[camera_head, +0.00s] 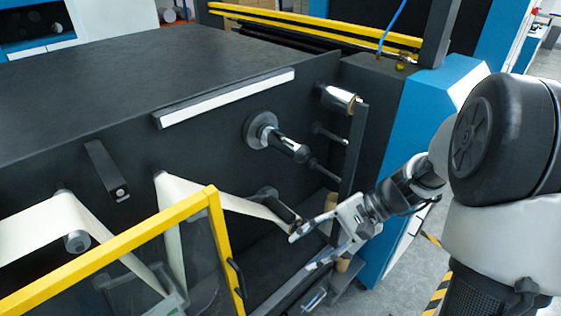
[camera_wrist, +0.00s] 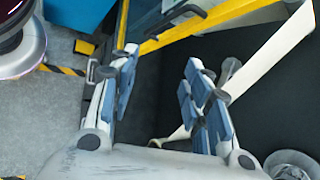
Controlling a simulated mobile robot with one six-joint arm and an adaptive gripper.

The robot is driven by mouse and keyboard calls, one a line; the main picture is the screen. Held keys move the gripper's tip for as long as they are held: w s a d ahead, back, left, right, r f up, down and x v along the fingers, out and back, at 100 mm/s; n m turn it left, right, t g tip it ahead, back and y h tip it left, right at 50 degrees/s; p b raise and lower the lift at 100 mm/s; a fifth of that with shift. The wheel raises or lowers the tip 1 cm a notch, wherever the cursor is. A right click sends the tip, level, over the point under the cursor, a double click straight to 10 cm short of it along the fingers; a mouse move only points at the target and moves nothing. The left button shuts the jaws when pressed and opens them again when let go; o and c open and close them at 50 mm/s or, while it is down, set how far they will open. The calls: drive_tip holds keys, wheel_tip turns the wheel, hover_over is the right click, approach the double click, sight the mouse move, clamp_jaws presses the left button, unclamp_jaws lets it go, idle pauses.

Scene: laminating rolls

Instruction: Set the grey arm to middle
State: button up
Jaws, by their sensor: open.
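A short dark grey arm (camera_head: 106,170) is mounted on the dark machine panel at the left in the head view. It slants down to the right and has a small round light spot at its lower end. I cannot make it out in the wrist view. My gripper (camera_head: 302,252) is well to the right of the arm and lower, near the film's roller end. Its two fingers are apart with nothing between them. The open fingers also show in the wrist view (camera_wrist: 160,68), over a dark surface.
A yellow-framed clear guard (camera_head: 215,240) stands open in front of the panel's lower left. Cream film (camera_head: 178,190) runs over rollers (camera_head: 77,241). A spindle (camera_head: 275,137) and a metal roller (camera_head: 340,98) stick out from the panel. A blue housing (camera_head: 425,110) stands at the right.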

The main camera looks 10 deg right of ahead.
drive_tip(key=w+d+f+m+t+y, duration=0.4)
drive_tip(key=w+d+f+m+t, duration=0.1)
drive_tip(key=w+d+f+m, duration=0.3)
drive_tip(key=m+t+h+p, duration=0.1)
drive_tip(key=m+t, duration=0.6)
drive_tip(key=t, duration=0.1)
approach(299, 226)
drive_tip(key=x, duration=0.3)
drive_tip(key=b+x, duration=0.1)
drive_tip(key=x, duration=0.3)
drive_tip(key=f+b+x, duration=0.1)
drive_tip(key=x, duration=0.2)
drive_tip(key=shift+w+d, duration=0.1)
drive_tip(key=shift+w, duration=0.45)
drive_tip(key=shift+c, duration=0.3)
drive_tip(key=shift+f, duration=0.1)
clamp_jaws()
